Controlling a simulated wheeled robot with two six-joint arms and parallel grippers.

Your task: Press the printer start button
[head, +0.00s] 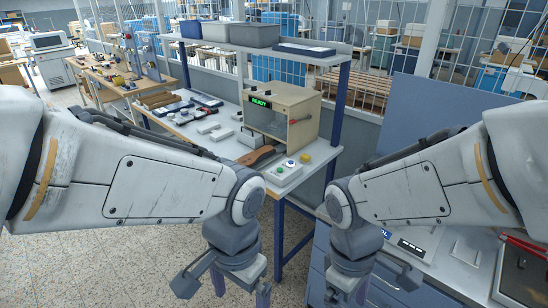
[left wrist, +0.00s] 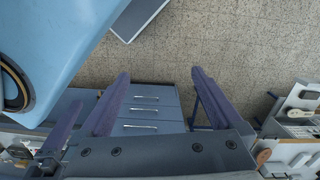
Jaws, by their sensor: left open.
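The printer (head: 282,112), a beige box with a clear front and a green READY display (head: 261,102), stands on the workbench beyond my arms. In front of it is a pale control box (head: 283,176) with small buttons: a green one (head: 290,162), a bluish one (head: 279,169) and a yellow one (head: 305,158). I cannot read which is start. My left gripper (head: 228,288) hangs below and left of the control box, apart from it. Its fingers are spread and empty in the left wrist view (left wrist: 160,76). My right gripper (head: 362,291) hangs at the lower right, its fingertips cut off.
A brown-handled tool (head: 257,156) lies left of the control box. Grey bins (head: 255,35) stand on the shelf above the printer. A blue cabinet counter (head: 465,262) with red-handled pliers (head: 524,244) is at right. Open speckled floor (head: 170,270) lies below the left arm.

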